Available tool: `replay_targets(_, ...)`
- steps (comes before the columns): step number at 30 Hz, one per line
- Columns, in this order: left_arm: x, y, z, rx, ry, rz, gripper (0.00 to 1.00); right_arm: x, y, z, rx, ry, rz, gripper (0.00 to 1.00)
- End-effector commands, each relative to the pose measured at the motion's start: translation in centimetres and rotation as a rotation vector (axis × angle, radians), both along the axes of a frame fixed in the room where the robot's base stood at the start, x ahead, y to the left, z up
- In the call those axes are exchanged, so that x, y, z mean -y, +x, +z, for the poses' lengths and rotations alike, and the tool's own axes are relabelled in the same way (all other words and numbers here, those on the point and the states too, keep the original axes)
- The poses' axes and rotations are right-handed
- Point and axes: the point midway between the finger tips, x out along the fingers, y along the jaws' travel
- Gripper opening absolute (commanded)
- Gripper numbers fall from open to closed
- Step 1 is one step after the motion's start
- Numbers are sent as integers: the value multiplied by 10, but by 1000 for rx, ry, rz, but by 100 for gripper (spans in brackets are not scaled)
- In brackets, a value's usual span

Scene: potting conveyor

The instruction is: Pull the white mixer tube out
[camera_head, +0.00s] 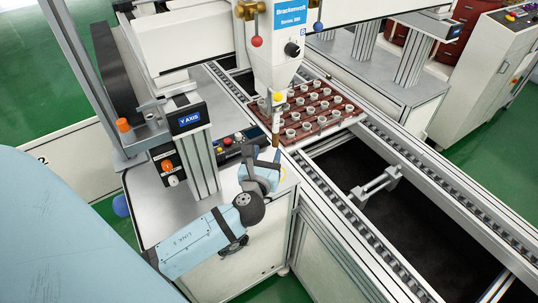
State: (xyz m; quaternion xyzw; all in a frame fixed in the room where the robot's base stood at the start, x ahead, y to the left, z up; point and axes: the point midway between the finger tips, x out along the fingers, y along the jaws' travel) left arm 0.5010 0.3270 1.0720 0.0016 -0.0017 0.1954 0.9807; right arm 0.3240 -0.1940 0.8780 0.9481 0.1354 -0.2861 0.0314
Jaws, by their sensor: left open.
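The dispensing head (277,50) hangs over the conveyor, with a slim mixer tube (276,124) pointing straight down from its lower end. My left arm comes in from the lower left, and my left gripper (265,154) is just below and left of the tube's tip. Its fingers are small and partly hidden by the wrist; I cannot tell whether they touch the tube. My right gripper is not in view.
A dark red tray (318,122) with several white cups sits on the conveyor beside the tube. The Y AXIS post (197,145) and a control box (168,166) stand left of my gripper. The conveyor rail (360,222) runs to the lower right.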

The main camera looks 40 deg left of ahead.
Motion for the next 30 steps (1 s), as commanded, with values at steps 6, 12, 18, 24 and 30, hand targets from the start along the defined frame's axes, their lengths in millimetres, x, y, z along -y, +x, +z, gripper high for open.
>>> replay_targets(6, -17, 43, 3, 1, -1, 0, 51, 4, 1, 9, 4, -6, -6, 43)
replay_targets(12, -31, 74, 2, 0, -2, 0, 51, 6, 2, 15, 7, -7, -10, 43)
replay_targets(18, -38, 92, 1, 0, -3, -1, 51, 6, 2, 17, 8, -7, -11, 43)
replay_targets(24, -40, 96, 0, -1, -4, -1, 51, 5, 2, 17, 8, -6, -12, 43)
replay_targets(30, -40, 96, 0, -1, -4, -1, 44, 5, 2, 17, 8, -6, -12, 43)
